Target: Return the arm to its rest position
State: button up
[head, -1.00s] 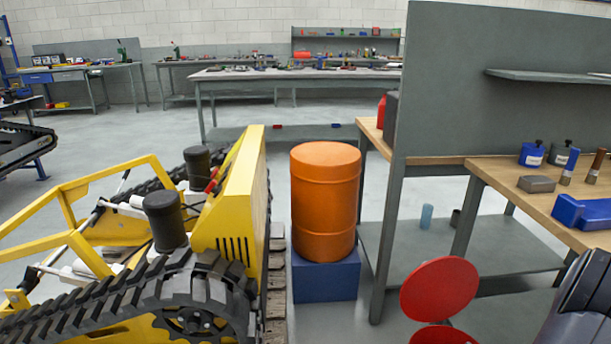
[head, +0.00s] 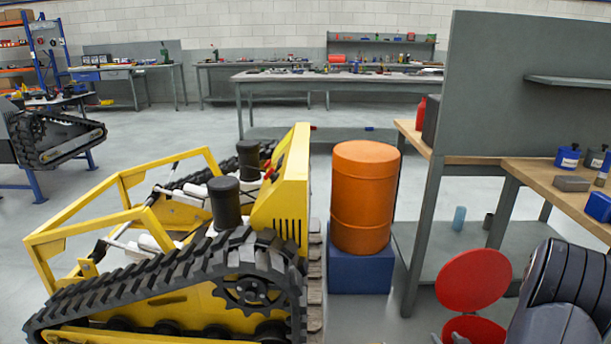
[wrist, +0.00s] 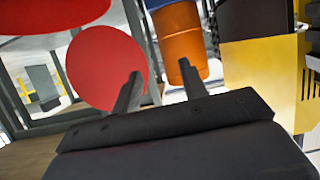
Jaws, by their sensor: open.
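My gripper (wrist: 160,69) shows in the wrist view with its two dark fingers apart and nothing between them. Beyond the fingers lie a red disc (wrist: 107,66), an orange drum (wrist: 182,42) and a yellow panel (wrist: 262,80). In the head view, a dark rounded part of my arm (head: 562,290) stands at the lower right. My gripper's fingers cannot be made out in the head view.
A yellow tracked carrier (head: 170,290) fills the lower left. The orange drum (head: 364,198) stands on a blue block (head: 358,270). Red discs (head: 473,280) stand beside my arm. A workbench (head: 560,192) with a grey panel is at right. Open floor (head: 90,205) lies at left.

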jog(key=w+a, duration=0.4)
jog(key=a, duration=0.4)
jog(key=w+a+y, duration=0.1)
jog(key=w+a, duration=0.3)
jog(key=a, duration=0.5)
jog(key=shift+w+f+n+b, duration=0.25)
jog(key=shift+w+n+b, duration=0.05)
jog(key=shift+w+b, duration=0.1)
